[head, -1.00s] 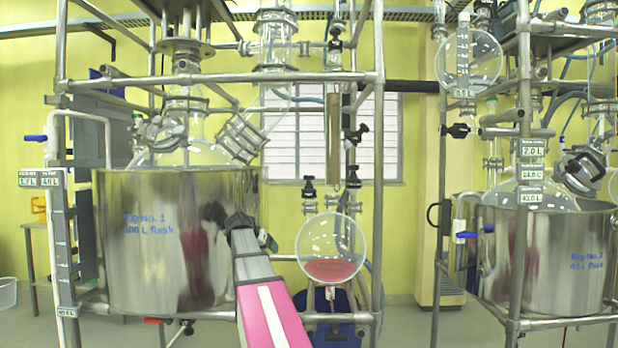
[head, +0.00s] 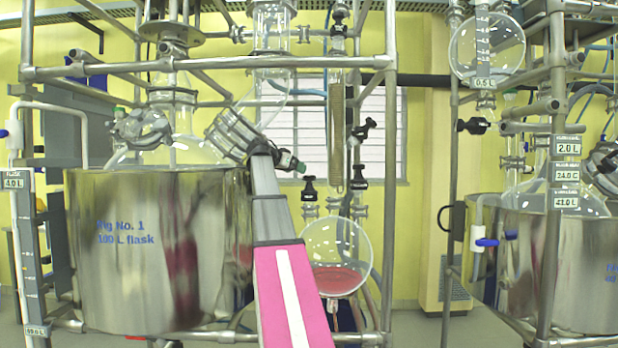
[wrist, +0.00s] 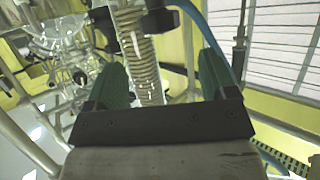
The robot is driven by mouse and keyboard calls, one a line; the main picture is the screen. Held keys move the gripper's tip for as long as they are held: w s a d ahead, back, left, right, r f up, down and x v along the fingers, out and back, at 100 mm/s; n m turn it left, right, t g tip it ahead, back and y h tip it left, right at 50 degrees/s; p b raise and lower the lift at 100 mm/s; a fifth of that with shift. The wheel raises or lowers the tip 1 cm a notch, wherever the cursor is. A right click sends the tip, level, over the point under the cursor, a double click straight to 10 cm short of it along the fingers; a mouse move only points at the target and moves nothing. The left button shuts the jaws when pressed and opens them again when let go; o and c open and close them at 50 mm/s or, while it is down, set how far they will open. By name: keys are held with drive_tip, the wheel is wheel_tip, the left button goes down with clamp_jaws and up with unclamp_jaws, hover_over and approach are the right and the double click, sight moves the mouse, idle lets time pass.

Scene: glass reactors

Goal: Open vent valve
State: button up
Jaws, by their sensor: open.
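Several black-handled valves are in the head view. One (head: 309,187) and another (head: 359,180) stand above the round receiver flask (head: 336,258), which holds pink liquid. A third (head: 360,131) is beside the upright metal-looking tube, and a fourth (head: 338,22) is near the top. I cannot tell which is the vent valve. My gripper (head: 287,158) is raised to the left of these handles, beside the big reactor's neck clamps. In the wrist view my gripper (wrist: 162,75) has its green fingers spread, with a ribbed, coil-like glass column (wrist: 141,60) showing between them. Contact is not visible.
A steel vessel marked Rig No. 1 (head: 160,250) stands left, and a second steel vessel (head: 590,275) stands right. Metal frame posts (head: 390,150) and crossbars surround the glassware. A blue hose (wrist: 205,35) runs beside the right finger. The floor between the rigs looks clear.

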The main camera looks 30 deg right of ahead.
sight(309, 178)
drive_tip(key=x, duration=0.8)
drive_tip(key=shift+w+d+f, duration=0.1)
drive_tip(key=shift+d+f, duration=0.05)
drive_tip(key=shift+d, duration=0.05)
drive_tip(key=c, duration=0.9)
